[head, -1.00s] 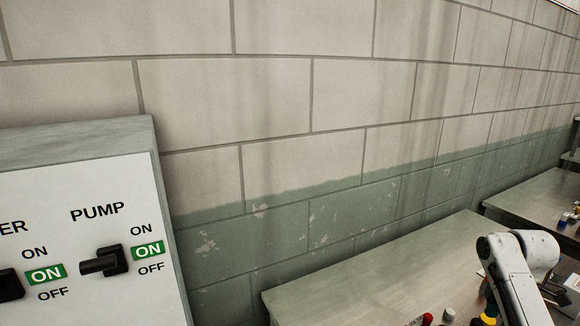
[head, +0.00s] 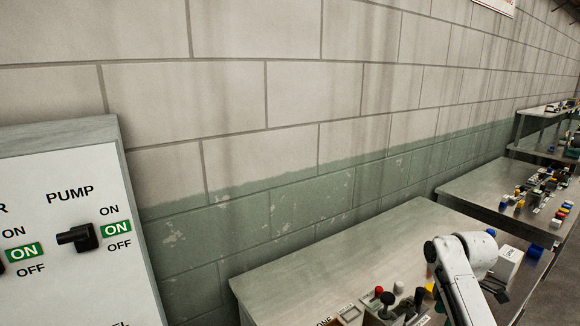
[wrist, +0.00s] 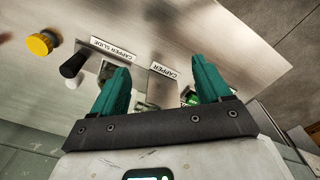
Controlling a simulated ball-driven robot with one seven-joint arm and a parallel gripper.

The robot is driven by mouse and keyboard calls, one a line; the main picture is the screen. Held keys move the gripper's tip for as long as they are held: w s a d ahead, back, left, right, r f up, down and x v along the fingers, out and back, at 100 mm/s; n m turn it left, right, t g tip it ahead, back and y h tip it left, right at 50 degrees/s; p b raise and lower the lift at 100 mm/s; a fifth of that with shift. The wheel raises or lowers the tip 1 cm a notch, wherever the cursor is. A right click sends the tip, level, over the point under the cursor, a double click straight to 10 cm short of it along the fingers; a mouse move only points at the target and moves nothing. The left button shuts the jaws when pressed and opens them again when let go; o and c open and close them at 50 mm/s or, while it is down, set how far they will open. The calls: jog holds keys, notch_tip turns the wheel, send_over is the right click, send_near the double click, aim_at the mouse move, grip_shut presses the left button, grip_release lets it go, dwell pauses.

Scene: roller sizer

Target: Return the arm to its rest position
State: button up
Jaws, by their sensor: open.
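My arm (head: 462,275) shows as a white, bent link at the lower right of the head view, above a metal bench. In the wrist view my gripper (wrist: 160,88) has two teal fingers standing well apart with nothing between them. Past the fingers lies a metal panel with labels reading CAPPER SLIDE (wrist: 114,47) and CAPPER (wrist: 165,70). The fingertips look clear of the panel's parts, though the exact gap cannot be told. The gripper itself is not clearly seen in the head view.
A control box (head: 75,215) with a PUMP switch (head: 78,237) stands at the left. The metal bench (head: 330,255) carries knobs and labels near my arm. More benches (head: 480,190) with coloured parts line the block wall (head: 290,130). A yellow knob (wrist: 42,43) and a black knob (wrist: 74,64) rise from the panel.

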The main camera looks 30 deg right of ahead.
jog(key=a+f+m, duration=0.1)
jog(key=a+f, duration=0.2)
jog(key=a, duration=0.4)
jog(key=a+f+m, duration=0.1)
jog(key=a+f, duration=0.2)
jog(key=a, duration=0.4)
jog(key=s+a+f+m+y, duration=0.1)
jog(key=a+f, duration=0.2)
jog(key=a, duration=0.4)
jog(key=shift+s+a+m+t, duration=0.1)
jog(key=shift+a+m+t, duration=0.2)
jog(key=shift+a+t, duration=0.1)
jog(key=s+a+m, duration=0.1)
jog(key=s+a, duration=0.1)
jog(key=s+a+f+m, duration=0.1)
jog(key=s+a, duration=0.2)
jog(key=s+a+f+m, duration=0.1)
jog(key=s+a, duration=0.2)
jog(key=shift+s, duration=0.25)
jog(key=s+a+r+m+h, duration=0.1)
jog(key=s+m, duration=0.2)
jog(key=s, duration=0.6)
jog(key=shift+s+r, duration=0.2)
jog(key=shift+s, duration=0.05)
